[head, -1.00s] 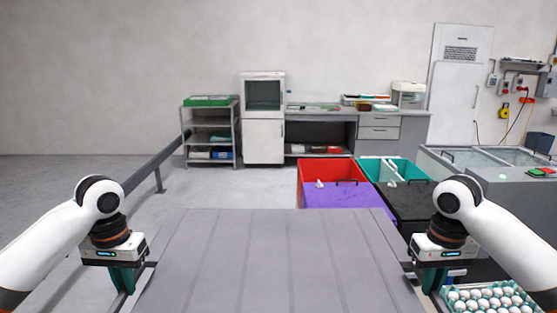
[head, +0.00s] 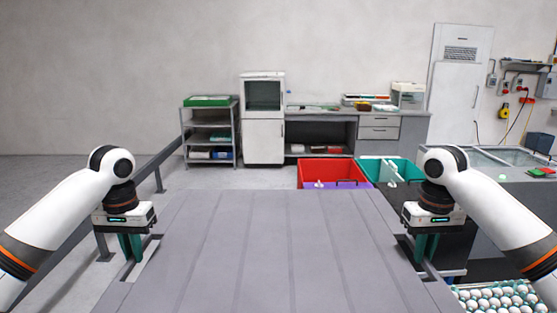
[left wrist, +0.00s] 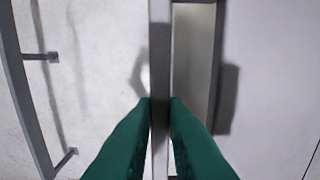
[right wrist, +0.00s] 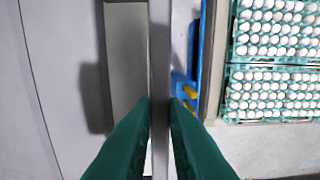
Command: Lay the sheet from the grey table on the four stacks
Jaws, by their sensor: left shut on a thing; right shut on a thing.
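The large grey sheet (head: 285,255) is held up level in front of me between both arms and fills the lower middle of the head view. My left gripper (head: 132,258) is shut on the bar at the sheet's left edge, beside a cut-out slot; the green fingers pinch this bar (left wrist: 159,60) in the left wrist view. My right gripper (head: 425,258) is shut on the matching bar at the right edge, also seen in the right wrist view (right wrist: 159,50). Egg trays (head: 495,298) filled with white eggs show at the lower right. Whatever lies under the sheet is hidden.
A red bin (head: 330,172) and a teal bin (head: 395,170) stand beyond the sheet. A grey rail (head: 160,170) runs along the left. A grey counter (head: 515,195) stands at the right. A blue item with yellow parts (right wrist: 188,90) lies below the right edge.

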